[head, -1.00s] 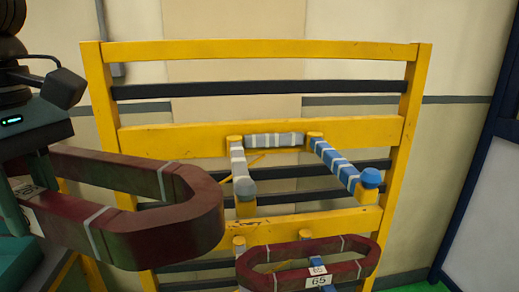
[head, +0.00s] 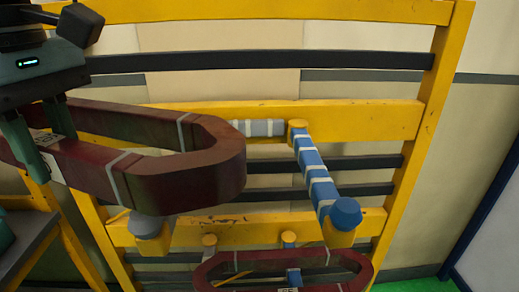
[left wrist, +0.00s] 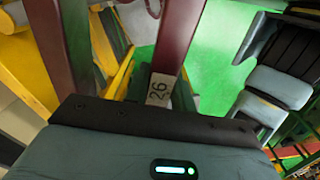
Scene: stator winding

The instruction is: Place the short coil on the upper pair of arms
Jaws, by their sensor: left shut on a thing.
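My left gripper (head: 45,145) is shut on the straight left part of a dark red oval coil (head: 185,190) with pale bands. In the left wrist view the coil (left wrist: 180,35) carries a label reading 26. The upper pair of arms projects from the yellow rack: a blue arm (head: 318,182) with white bands and a rounded blue cap, and a grey-tipped arm (head: 150,228) mostly hidden behind the held coil. The coil's rounded right end overlaps the space between these arms in the picture, left of the blue arm. Its depth gap to them cannot be told. My right gripper is not in view.
Another dark red coil (head: 345,262) sits around the lower arms, below the upper pair. The yellow rack (head: 370,120) has dark horizontal bars behind it. A yellow-framed grey stand (head: 30,235) is at lower left. Green floor (head: 415,286) shows at lower right.

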